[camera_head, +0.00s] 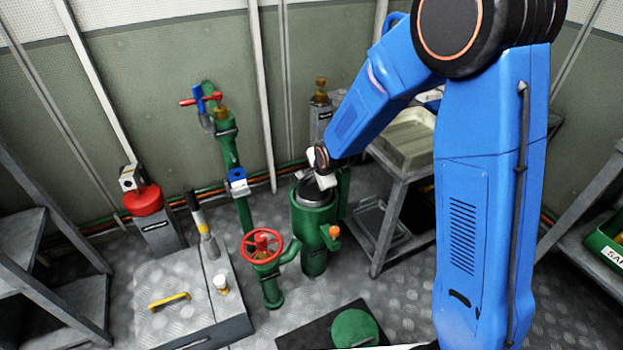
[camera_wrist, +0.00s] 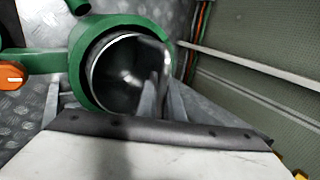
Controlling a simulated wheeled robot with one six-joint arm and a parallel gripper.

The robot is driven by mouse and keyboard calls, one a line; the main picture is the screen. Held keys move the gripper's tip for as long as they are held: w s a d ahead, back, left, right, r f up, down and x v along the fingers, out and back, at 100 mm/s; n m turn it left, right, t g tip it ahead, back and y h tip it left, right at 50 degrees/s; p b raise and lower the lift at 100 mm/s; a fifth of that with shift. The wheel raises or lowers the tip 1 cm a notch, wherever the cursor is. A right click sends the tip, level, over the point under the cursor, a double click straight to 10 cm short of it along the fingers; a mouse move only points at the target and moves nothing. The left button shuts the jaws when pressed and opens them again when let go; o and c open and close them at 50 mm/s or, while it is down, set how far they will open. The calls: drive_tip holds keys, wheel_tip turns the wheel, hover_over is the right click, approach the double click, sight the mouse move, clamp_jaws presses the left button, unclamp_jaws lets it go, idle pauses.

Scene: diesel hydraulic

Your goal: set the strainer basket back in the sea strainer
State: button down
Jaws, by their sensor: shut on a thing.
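The sea strainer is an upright green cylinder (camera_head: 313,240) in the middle of the head view; its round green rim (camera_wrist: 82,68) fills the upper middle of the wrist view. The strainer basket (camera_wrist: 118,72), a grey metal cylinder with a bright rim, sits within the strainer's mouth. A dark gap shows between it and the green rim on the left. My gripper (camera_wrist: 155,98) is over the mouth, its fingers shut on the basket at its near right side. The basket's lower part is hidden inside the strainer. In the head view my gripper (camera_head: 323,180) partly covers the opening.
A round green lid (camera_head: 355,328) lies on a dark mat in front. A red handwheel (camera_head: 262,246) on a green pipe stands close left of the strainer. An orange-handled fitting (camera_wrist: 12,75) is on its side. A grey bench (camera_head: 395,190) with a tray is to the right.

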drive_tip(key=shift+f, duration=2.25)
idle(0.4)
drive_tip(key=c, duration=1.8)
unclamp_jaws()
drive_tip(key=shift+r, duration=0.1)
drive_tip(key=v, duration=1.7)
drive_tip(key=shift+r, duration=0.15)
